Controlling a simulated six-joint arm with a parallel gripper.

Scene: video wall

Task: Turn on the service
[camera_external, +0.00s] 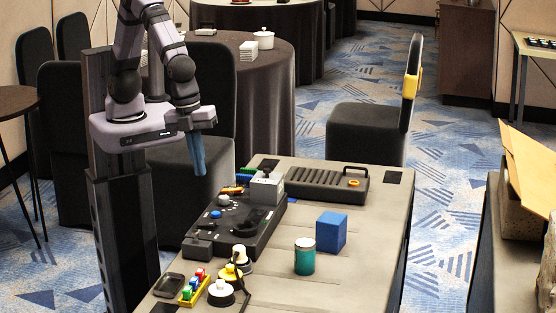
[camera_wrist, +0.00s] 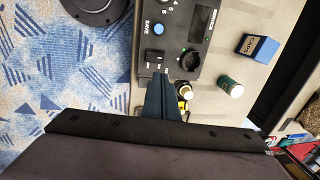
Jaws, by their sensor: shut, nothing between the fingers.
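A black control panel (camera_external: 207,236) lies along the left side of the table. It carries a blue round button (camera_external: 216,214), a pale knob (camera_external: 224,200) and dark controls. In the wrist view the panel shows the blue button (camera_wrist: 158,29), a black rocker-like switch (camera_wrist: 154,57), a round black knob (camera_wrist: 191,61) and a dark display (camera_wrist: 203,20). My gripper (camera_external: 199,172) is shut and empty, pointing down, in the air left of the panel. Its fingers (camera_wrist: 166,80) hide part of the panel's edge in the wrist view.
A blue box (camera_external: 331,231) and a green can (camera_external: 304,257) stand right of the panel. White and yellow pieces (camera_external: 231,272) and a yellow tray (camera_external: 190,290) are at the near end. The table's right side is clear.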

